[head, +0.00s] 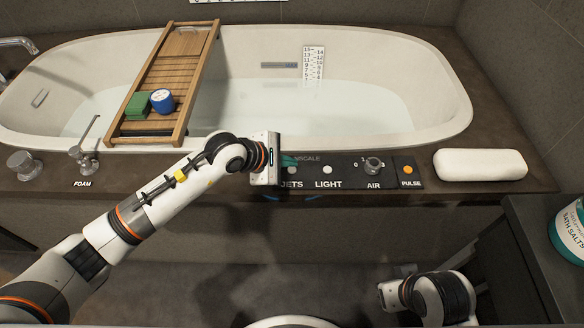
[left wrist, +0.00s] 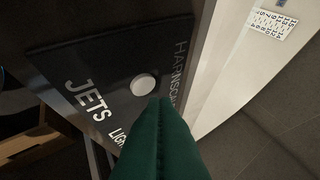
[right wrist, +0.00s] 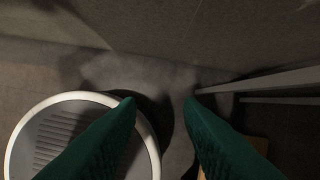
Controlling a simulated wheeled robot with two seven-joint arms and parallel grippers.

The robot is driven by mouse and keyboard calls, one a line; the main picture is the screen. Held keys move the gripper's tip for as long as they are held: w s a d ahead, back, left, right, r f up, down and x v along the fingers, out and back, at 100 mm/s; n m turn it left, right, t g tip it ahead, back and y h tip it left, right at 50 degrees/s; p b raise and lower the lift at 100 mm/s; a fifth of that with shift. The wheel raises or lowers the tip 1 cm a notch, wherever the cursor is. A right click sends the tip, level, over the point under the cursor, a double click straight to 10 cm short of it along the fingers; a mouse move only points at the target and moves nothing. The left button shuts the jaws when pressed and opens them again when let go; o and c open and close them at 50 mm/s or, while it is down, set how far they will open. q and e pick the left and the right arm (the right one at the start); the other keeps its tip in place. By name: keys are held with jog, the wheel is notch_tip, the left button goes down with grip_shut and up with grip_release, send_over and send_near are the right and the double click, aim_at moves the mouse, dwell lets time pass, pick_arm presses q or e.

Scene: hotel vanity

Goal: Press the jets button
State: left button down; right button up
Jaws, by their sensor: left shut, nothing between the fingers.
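The jets button (left wrist: 144,84) is a round white button beside the word JETS on a black panel (head: 342,172). In the head view the button (head: 291,170) shows just below the green fingertips. My left gripper (head: 290,160) is shut and empty over the panel's left end. In the left wrist view its closed green fingers (left wrist: 158,102) end right beside the button's lower edge. I cannot tell whether they touch the button or hover above it. My right gripper (right wrist: 160,102) is open and empty, low in front of the tub.
The light button (head: 327,170), air knob (head: 374,165) and orange pulse button (head: 407,170) sit farther right on the panel. A white rolled towel (head: 480,164) lies right of it. A foam lever (head: 86,150) stands left. A wooden tray (head: 180,65) spans the bathtub (head: 420,80).

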pick_arm(q)
jog(key=shift+f, duration=0.3)
jog(key=shift+f+b, duration=0.1)
jog(key=shift+b, duration=0.3)
pick_arm(e)
jog(key=w, duration=0.1)
jog(key=w+t, duration=0.1)
jog(key=w+a+t, duration=0.1)
jog(key=shift+w+r, duration=0.2)
jog(key=shift+r, duration=0.1)
jog(key=shift+s+f, duration=0.1)
pick_arm(q)
jog(key=shift+f, duration=0.15)
pick_arm(e)
jog(key=shift+w+a+y, duration=0.1)
jog(key=shift+w+y, duration=0.15)
jog(key=shift+y, duration=0.05)
jog(key=shift+w, duration=0.15)
jog(key=shift+w+r+t, duration=0.25)
jog(key=shift+t, duration=0.05)
